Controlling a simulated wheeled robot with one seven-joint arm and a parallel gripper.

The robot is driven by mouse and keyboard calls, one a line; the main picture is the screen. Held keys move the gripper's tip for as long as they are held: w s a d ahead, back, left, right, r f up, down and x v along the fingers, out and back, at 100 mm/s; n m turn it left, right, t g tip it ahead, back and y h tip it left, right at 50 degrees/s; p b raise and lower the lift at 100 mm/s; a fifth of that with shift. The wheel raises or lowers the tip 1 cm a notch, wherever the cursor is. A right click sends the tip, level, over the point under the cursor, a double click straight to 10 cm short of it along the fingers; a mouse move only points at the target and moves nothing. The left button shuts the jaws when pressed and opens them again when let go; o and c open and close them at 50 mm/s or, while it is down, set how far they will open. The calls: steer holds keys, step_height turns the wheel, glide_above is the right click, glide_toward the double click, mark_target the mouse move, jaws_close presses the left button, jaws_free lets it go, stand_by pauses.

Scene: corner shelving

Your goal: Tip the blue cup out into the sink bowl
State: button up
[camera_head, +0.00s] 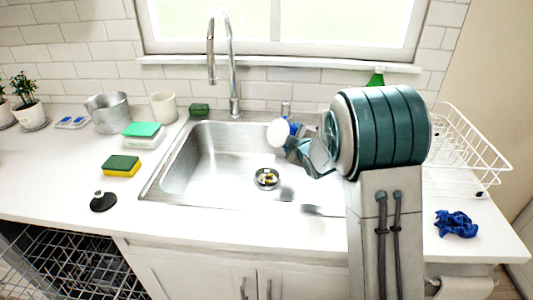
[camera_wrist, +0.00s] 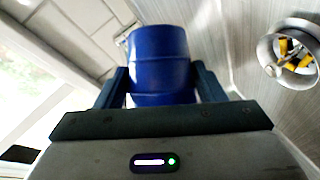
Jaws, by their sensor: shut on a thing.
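The blue cup (camera_wrist: 160,65) is between the two dark fingers of my gripper (camera_wrist: 160,88) in the wrist view, and the gripper is shut on it. In the head view the blue cup (camera_head: 294,127) is small and partly hidden by my gripper (camera_head: 290,139). It lies tilted on its side, with a round white face toward the left. I cannot tell whether that face is its mouth or its base. It is held above the right rear part of the steel sink bowl (camera_head: 210,165). Yellow and dark bits lie in the drain strainer (camera_head: 267,179), which also shows in the wrist view (camera_wrist: 268,50).
A tall faucet (camera_head: 233,70) stands behind the sink. Left of it are a metal pitcher (camera_head: 108,113), a cream cup (camera_head: 163,107), sponges (camera_head: 121,167) and a black stopper (camera_head: 103,201). A white dish rack (camera_head: 475,150) and a blue cloth (camera_head: 456,224) are at right.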

step_height(320, 180, down, 2)
steer(key=m+g+y+p, duration=0.1)
steer(key=m+g+p, duration=0.1)
steer(key=p, duration=0.2)
steer(key=shift+w+d+m+p, duration=0.1)
steer(key=shift+m+p, duration=0.2)
steer(key=shift+m, duration=0.1)
steer(key=w+d+f+m+g+y+p, duration=0.1)
steer(key=f+p, duration=0.1)
steer(key=p, duration=0.3)
steer(key=shift+w+d+m+p, duration=0.1)
steer(key=shift+d+m+p, duration=0.05)
steer(key=shift+m+p, duration=0.25)
steer(key=w+d+f+m+g+y+p, duration=0.1)
steer(key=p, duration=0.5)
steer(key=shift+f+m+g, duration=0.1)
steer(key=shift+m+g, duration=0.2)
steer(key=p, duration=0.1)
steer(key=f+m+y+p, duration=0.1)
steer(key=p, duration=0.1)
steer(key=shift+w+d+g, duration=0.2)
steer(key=shift+g, duration=0.1)
steer(key=shift+f, duration=0.15)
